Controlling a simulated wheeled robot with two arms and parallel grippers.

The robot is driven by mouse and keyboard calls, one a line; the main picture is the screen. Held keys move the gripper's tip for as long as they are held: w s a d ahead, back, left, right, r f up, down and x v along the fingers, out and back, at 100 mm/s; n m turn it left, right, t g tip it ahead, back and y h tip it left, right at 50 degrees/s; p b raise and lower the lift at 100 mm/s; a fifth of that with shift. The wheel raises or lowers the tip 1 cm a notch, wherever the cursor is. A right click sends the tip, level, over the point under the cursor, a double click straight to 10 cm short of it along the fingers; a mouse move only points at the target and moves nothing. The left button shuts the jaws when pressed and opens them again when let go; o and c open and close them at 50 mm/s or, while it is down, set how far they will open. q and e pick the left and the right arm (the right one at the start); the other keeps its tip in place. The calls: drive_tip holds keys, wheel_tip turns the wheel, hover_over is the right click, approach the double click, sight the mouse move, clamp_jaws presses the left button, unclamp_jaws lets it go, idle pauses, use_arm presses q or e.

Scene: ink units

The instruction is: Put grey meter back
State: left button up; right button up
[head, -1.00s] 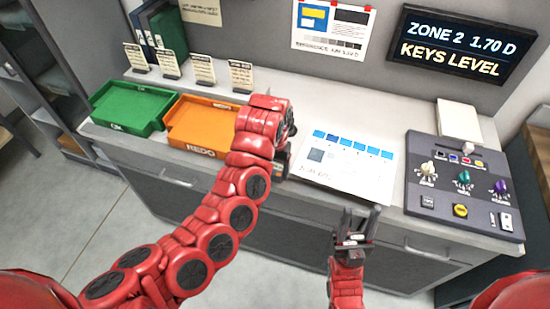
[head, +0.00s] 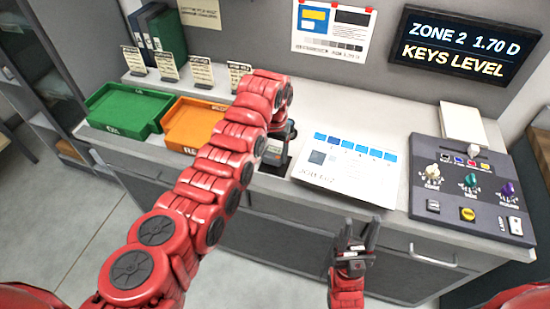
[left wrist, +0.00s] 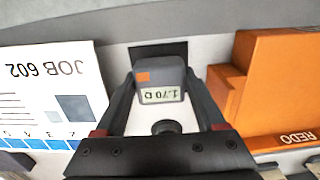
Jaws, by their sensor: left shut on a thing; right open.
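The grey meter (left wrist: 160,78) is between the fingers of my left gripper (left wrist: 165,100) in the left wrist view. Its display reads 1.70 D and it has an orange patch. A dark rectangular pad (left wrist: 150,50) shows partly from behind the meter on the white counter. I cannot tell whether the meter touches the pad. In the head view my left gripper (head: 277,150) is between the orange tray and the job sheet, with the meter mostly hidden by the arm. My right gripper (head: 358,232) is open and empty in front of the counter.
The orange REDO tray (head: 180,146) and green tray (head: 110,126) stand to the left. The JOB 602 sheet (head: 335,180) lies right of the left gripper. A control console (head: 450,205) with knobs is at the right. Several small cards stand behind the trays.

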sight(275, 157)
use_arm(q)
drive_tip(key=shift+w+d+b, duration=0.15)
drive_tip(key=shift+w+b, duration=0.25)
drive_tip(key=shift+b, duration=0.3)
drive_tip(key=shift+w+d+b, duration=0.2)
drive_tip(key=shift+w+b, duration=0.1)
drive_tip(key=shift+b, duration=0.05)
drive_tip(key=shift+s+a+f+p, duration=0.2)
drive_tip(key=shift+f+p, duration=0.45)
drive_tip(key=shift+p, duration=0.5)
drive_tip(key=shift+w+d+f+b, duration=0.15)
drive_tip(key=shift+f+b, duration=0.15)
drive_tip(key=shift+f, duration=0.6)
drive_tip(key=shift+f, duration=0.2)
drive_tip(key=o, duration=1.4)
drive_tip(key=shift+r, duration=0.1)
